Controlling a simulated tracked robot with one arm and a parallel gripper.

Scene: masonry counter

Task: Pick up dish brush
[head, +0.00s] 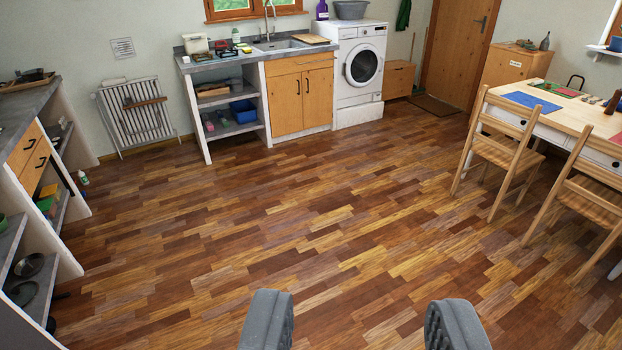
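My gripper (361,312) shows at the bottom of the head view, with its two grey fingers wide apart. It is open and empty, with only wooden floor visible between the fingers. I cannot make out a dish brush for certain. Small red, green and dark items (224,47) lie on the grey masonry counter (258,55) at the back, left of the sink (282,45). They are too small to tell apart. The counter is far across the room from my gripper.
The parquet floor (270,215) is clear up to the counter. A washing machine (361,65) stands right of it, a radiator (135,112) left. A table (560,108) with chairs (503,150) is at right, a shelf unit (45,240) at left.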

